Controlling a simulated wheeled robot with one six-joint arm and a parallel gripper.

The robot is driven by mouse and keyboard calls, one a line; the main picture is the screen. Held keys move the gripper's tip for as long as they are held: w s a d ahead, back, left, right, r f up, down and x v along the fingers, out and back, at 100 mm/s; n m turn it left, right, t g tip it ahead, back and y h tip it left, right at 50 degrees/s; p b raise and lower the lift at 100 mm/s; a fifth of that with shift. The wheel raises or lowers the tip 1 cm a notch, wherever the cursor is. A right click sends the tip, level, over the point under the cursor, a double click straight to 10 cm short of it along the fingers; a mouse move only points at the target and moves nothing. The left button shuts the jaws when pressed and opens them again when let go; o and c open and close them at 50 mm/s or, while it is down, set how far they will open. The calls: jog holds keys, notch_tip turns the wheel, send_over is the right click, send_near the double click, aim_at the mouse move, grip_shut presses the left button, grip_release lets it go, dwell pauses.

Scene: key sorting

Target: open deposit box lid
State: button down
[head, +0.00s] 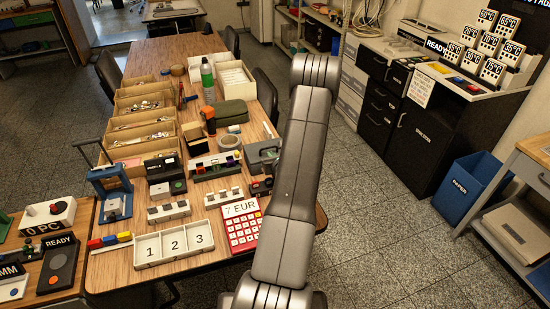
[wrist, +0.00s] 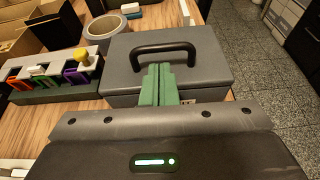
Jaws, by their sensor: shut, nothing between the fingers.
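The deposit box appears to be the grey box (wrist: 205,65) with a black handle (wrist: 155,50) on its lid, in the middle of the wrist view. Its lid looks closed. In the head view the grey box (head: 262,153) is partly hidden behind my arm. My gripper (wrist: 159,72) shows in the wrist view as two green fingers pressed together, with nothing between them. My gripper is not visible in the head view.
A rack with coloured items (wrist: 55,80) stands close left of the box. A roll of tape (wrist: 105,28) lies behind it. In the head view, a number tray (head: 174,244) and red calculator (head: 241,226) lie at the table's near end.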

jog(key=shift+w+a+f, duration=0.2)
jog(key=shift+w+f, duration=0.05)
jog(key=shift+w, duration=0.25)
jog(key=shift+r, duration=0.1)
jog(key=shift+w+a+r+g+p, duration=0.1)
jog(key=shift+w+r+g+p, duration=0.05)
jog(key=shift+r+g+p, duration=0.25)
